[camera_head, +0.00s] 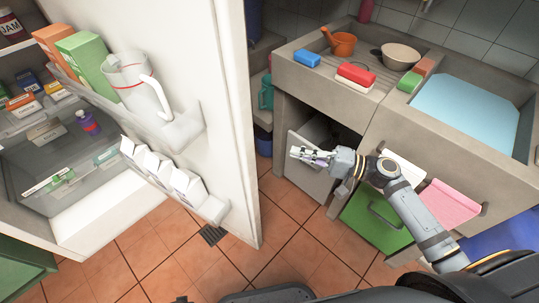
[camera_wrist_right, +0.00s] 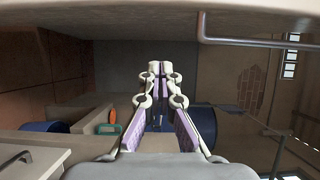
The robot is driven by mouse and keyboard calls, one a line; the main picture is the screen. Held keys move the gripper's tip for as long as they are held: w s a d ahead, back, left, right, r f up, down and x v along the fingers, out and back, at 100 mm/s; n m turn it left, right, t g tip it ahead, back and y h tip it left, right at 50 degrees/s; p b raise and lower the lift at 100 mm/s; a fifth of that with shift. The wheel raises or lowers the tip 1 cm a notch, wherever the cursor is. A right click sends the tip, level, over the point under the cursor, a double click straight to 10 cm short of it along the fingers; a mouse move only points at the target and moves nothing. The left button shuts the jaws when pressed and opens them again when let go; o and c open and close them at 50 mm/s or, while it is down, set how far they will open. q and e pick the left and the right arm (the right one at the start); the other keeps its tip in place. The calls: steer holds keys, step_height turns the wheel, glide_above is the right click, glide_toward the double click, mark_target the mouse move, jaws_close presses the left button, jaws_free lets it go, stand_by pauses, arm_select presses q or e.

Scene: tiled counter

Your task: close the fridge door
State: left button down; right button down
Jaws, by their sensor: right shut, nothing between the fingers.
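The white fridge door (camera_head: 222,110) stands wide open at the left, its inner side facing left and its edge toward the floor's middle. Its inner shelves hold a jug (camera_head: 130,80), a green carton (camera_head: 84,60) and several white cartons (camera_head: 186,186). The fridge interior (camera_head: 60,150) is exposed at the far left. My right gripper (camera_head: 299,155) is shut and empty, to the right of the door and apart from it, in front of the open cabinet under the counter. Its closed fingers also show in the right wrist view (camera_wrist_right: 160,68). My left gripper is not in view.
A stone counter (camera_head: 290,80) with a red sponge (camera_head: 356,73) and a bowl (camera_head: 400,56) runs along the back right. A green cabinet door (camera_head: 375,222) and a pink cloth (camera_head: 450,205) are below it. Tiled floor (camera_head: 285,235) is clear between door and counter.

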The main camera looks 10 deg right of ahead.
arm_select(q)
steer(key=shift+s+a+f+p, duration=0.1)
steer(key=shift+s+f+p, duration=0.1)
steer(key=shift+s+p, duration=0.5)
arm_select(e)
steer(key=w+a, duration=0.1)
steer(key=a, duration=1)
steer(key=shift+w+a, duration=0.15)
steer(key=shift+w, duration=0.1)
steer(key=shift+f, duration=0.1)
